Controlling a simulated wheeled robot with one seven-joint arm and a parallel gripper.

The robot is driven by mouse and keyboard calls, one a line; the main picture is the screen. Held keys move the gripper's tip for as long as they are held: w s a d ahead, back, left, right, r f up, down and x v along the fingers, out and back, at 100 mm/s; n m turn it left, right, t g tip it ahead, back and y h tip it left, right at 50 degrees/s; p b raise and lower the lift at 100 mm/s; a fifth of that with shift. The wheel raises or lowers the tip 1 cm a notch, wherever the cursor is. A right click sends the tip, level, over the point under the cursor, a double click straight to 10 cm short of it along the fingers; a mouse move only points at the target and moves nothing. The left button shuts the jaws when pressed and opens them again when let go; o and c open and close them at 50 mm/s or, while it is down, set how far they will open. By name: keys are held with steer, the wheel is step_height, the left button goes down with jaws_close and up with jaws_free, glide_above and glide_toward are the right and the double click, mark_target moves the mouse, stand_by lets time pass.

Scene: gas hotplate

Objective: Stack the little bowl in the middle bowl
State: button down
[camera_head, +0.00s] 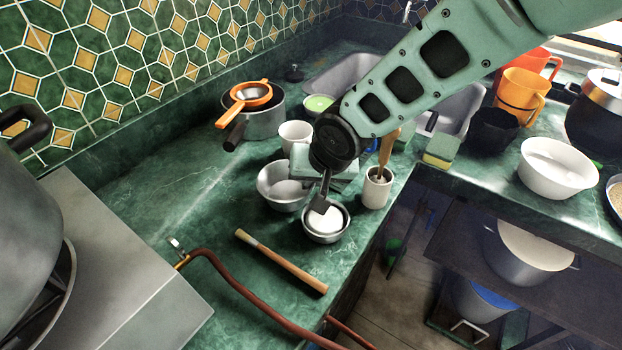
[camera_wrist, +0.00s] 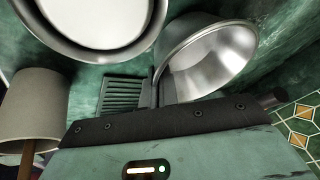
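A small metal bowl (camera_head: 325,239) with a white inside sits near the counter's front edge. A larger, shiny metal bowl (camera_head: 283,199) stands just behind it to the left. In the wrist view the white-filled bowl (camera_wrist: 97,52) is at the upper left and the shiny bowl (camera_wrist: 212,62) at the upper right. My gripper (camera_head: 321,204) points down over the small bowl's back rim. In the wrist view a ridged finger pad (camera_wrist: 122,96) shows between the bowls, close to the shiny bowl's edge. I cannot tell whether the fingers hold a rim.
A utensil cup (camera_head: 376,190) stands close right of my gripper. A white mug (camera_head: 295,134) and a metal pot (camera_head: 264,122) with an orange strainer stand behind. A wooden-handled tool (camera_head: 281,262) lies in front. A large white bowl (camera_head: 557,170) is far right. The left counter is mostly clear.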

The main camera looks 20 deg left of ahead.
steer(key=c, duration=1.7)
jaws_free()
steer(key=shift+f, duration=0.1)
steer(key=shift+r, duration=0.2)
steer(key=v, duration=1.2)
steer(key=shift+s, duration=0.1)
steer(key=shift+n+g+h, duration=0.4)
steer(key=shift+h, duration=0.4)
steer(key=s+d, duration=0.1)
steer(key=d, duration=0.2)
steer(key=s+d+r, duration=0.1)
steer(key=s+d, duration=0.1)
steer(key=d, duration=0.2)
steer(key=s+d, duration=0.1)
steer(key=d, duration=0.3)
steer(key=shift+s+d+r, duration=0.2)
steer(key=shift+d, duration=0.05)
steer(key=o, duration=0.3)
steer(key=s+d, duration=0.3)
steer(key=d, duration=0.2)
steer(key=s+d+n+g+h, duration=0.1)
steer(key=s+d, duration=0.3)
steer(key=s+d+f+g+h, duration=0.1)
steer(key=s+d, duration=0.2)
steer(key=d, duration=0.2)
steer(key=shift+s+d+n, duration=0.3)
steer(key=shift+s, duration=0.1)
